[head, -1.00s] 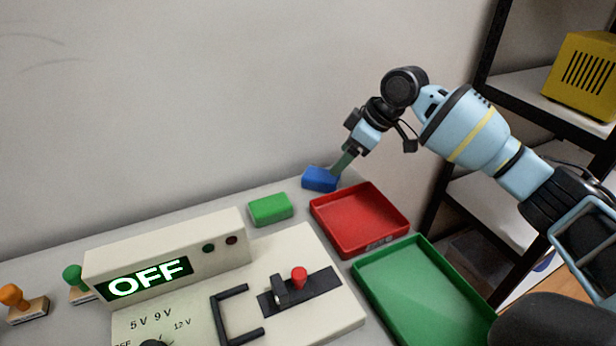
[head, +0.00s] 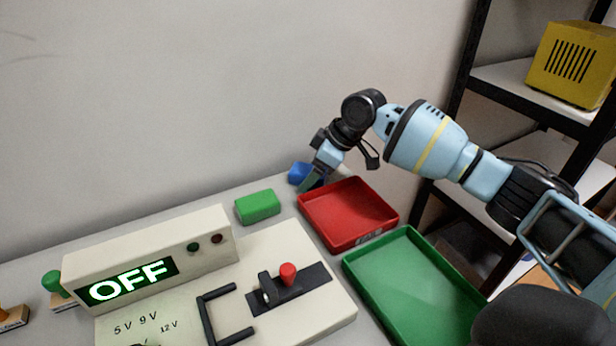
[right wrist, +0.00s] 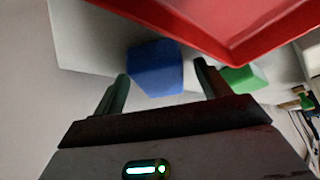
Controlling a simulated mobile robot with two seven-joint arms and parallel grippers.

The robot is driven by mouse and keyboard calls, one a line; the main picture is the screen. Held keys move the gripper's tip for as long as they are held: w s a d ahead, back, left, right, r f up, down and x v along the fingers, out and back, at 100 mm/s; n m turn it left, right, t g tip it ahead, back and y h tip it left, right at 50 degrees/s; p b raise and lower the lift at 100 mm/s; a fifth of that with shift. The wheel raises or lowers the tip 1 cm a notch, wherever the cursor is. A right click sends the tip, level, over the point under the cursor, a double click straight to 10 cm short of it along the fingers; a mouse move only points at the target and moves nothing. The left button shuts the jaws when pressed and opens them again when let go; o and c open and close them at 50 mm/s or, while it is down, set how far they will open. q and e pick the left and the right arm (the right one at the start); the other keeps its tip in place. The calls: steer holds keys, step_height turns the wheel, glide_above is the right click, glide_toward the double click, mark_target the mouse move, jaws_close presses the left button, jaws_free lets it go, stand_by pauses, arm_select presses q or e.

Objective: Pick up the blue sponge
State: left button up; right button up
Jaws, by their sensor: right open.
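The blue sponge (head: 298,173) lies at the back of the table, behind the red tray, partly hidden by my right gripper (head: 311,184) in the head view. In the right wrist view the blue sponge (right wrist: 155,68) shows ahead, across the gap between the two open fingers of my right gripper (right wrist: 162,85). The fingers are apart and hold nothing; whether they reach either side of the sponge is hard to tell. My left gripper is in neither view.
A red tray (head: 347,237) stands just in front of the sponge, with a green tray (head: 420,243) nearer. A green sponge (head: 258,207) lies to the left. A power supply box showing OFF (head: 150,262) and a switch panel (head: 325,308) fill the front. The wall is close behind.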

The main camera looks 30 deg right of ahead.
steer(key=shift+w+f, duration=0.1)
steer(key=shift+f, duration=0.1)
steer(key=shift+c, duration=0.3)
steer(key=c, duration=1.1)
steer(key=shift+o, duration=0.2)
steer(key=shift+r, duration=0.1)
step_height(320, 180, up, 10)
steer(key=shift+f+p, duration=0.1)
steer(key=shift+p, duration=0.8)
